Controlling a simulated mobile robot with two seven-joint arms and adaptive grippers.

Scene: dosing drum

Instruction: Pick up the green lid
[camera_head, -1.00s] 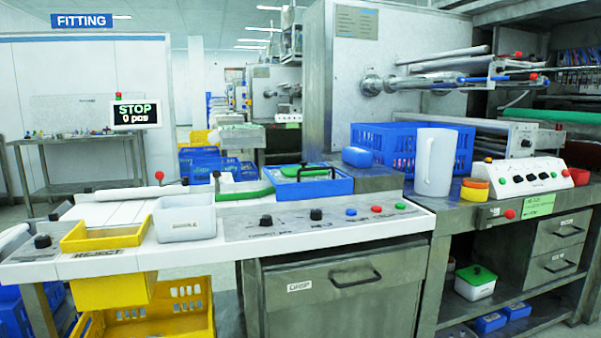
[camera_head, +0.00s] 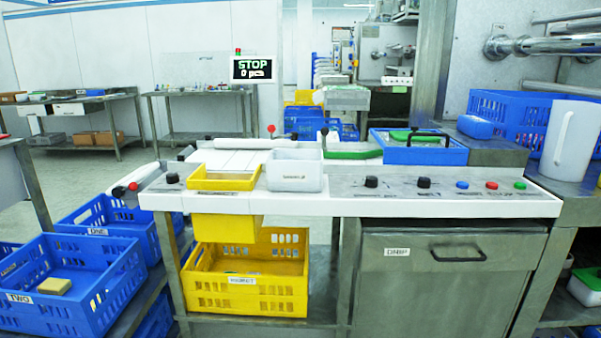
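A green-topped white container (camera_head: 586,287) stands on the lower shelf at the right edge, and the picture edge cuts it off. Its green top (camera_head: 590,275) lies on it like a lid. Another flat green piece (camera_head: 410,135) shows in the blue box (camera_head: 418,156) at the back of the white-edged bench, under a black handle. I cannot tell which green piece is the lid. Neither of my grippers is in view.
The bench (camera_head: 350,206) holds a yellow tray (camera_head: 226,184), a white bin (camera_head: 295,185), knobs and buttons. A white jug (camera_head: 571,140) and blue crate (camera_head: 525,118) stand at right. Below are a yellow crate (camera_head: 246,296) and, at left, blue crates (camera_head: 110,300). Floor is free at back left.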

